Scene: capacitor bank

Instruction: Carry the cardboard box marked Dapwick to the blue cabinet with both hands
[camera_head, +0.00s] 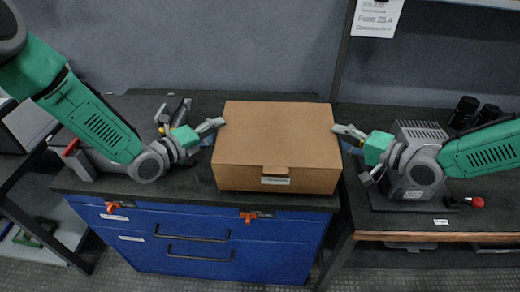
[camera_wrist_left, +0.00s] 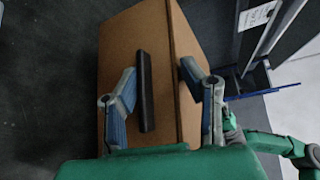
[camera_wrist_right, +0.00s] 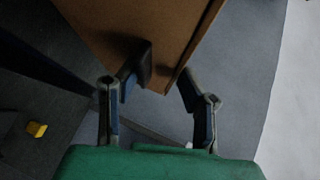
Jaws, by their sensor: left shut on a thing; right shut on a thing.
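The brown cardboard box (camera_head: 277,138) is closed and roughly level over the dark top of the blue cabinet (camera_head: 225,240). I cannot tell if it rests on the top or hangs just above it. A small label on its front is too small to read. My left gripper (camera_head: 219,124) is shut on the box's left side; the left wrist view shows its fingers either side of the wall by a dark slot (camera_wrist_left: 144,90). My right gripper (camera_head: 337,129) is shut on the right side, also by a dark slot (camera_wrist_right: 145,66).
A grey finned device (camera_head: 420,132) stands on the right bench, with a red knob (camera_head: 477,202) and black cylinders (camera_head: 465,110) nearby. A grey tool with a red part (camera_head: 72,148) sits at the cabinet top's left. A grey wall is behind.

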